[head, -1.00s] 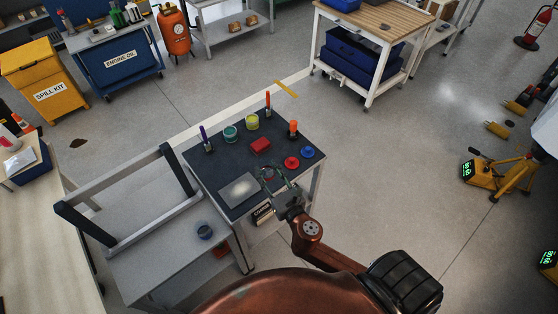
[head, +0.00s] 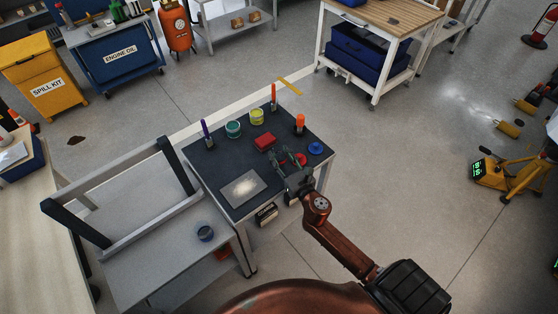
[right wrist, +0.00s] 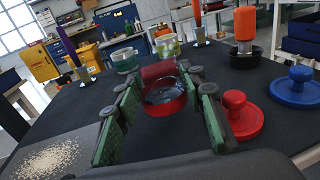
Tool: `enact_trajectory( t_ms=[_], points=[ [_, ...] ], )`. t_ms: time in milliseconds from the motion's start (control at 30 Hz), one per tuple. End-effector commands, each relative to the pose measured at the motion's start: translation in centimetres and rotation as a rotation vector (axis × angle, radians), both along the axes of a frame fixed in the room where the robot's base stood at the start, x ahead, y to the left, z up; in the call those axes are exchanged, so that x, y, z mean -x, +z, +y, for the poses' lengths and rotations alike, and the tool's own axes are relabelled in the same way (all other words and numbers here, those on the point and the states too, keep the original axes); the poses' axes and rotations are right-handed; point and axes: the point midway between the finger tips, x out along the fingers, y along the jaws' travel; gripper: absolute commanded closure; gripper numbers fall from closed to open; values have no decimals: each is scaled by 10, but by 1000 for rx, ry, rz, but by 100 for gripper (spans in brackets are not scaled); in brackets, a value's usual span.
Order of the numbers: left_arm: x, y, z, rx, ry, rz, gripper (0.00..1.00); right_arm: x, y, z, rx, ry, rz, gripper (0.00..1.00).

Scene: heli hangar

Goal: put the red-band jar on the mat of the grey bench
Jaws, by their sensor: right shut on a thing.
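The red-band jar (right wrist: 164,105) is clear glass with a red band, seen in the right wrist view between the green pads of my right gripper (right wrist: 165,113). My right gripper is shut on it. My left gripper is not in view.
A grey square (head: 243,188) bears pale grains. A raised grey frame (head: 150,222) edges the bench.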

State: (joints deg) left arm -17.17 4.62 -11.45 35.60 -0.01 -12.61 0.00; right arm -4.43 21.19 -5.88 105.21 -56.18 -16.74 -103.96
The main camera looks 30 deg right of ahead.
Motion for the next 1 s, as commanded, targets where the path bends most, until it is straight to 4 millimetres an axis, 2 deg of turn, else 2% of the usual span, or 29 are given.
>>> enact_trajectory(
  t_ms=[33,100,567,600,800,1000],
  points=[
    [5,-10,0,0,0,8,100,1,-18,1,-6,-2,7,88],
    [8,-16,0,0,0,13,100,1,-26,1,-5,-1,6,88],
    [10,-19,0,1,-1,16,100,1,-30,1,0,0,4,88],
    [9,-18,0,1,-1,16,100,1,-29,1,0,0,4,60],
    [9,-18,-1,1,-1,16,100,1,-28,1,0,0,3,47],
    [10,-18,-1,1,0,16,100,1,-28,1,0,0,3,46]
  ],
)
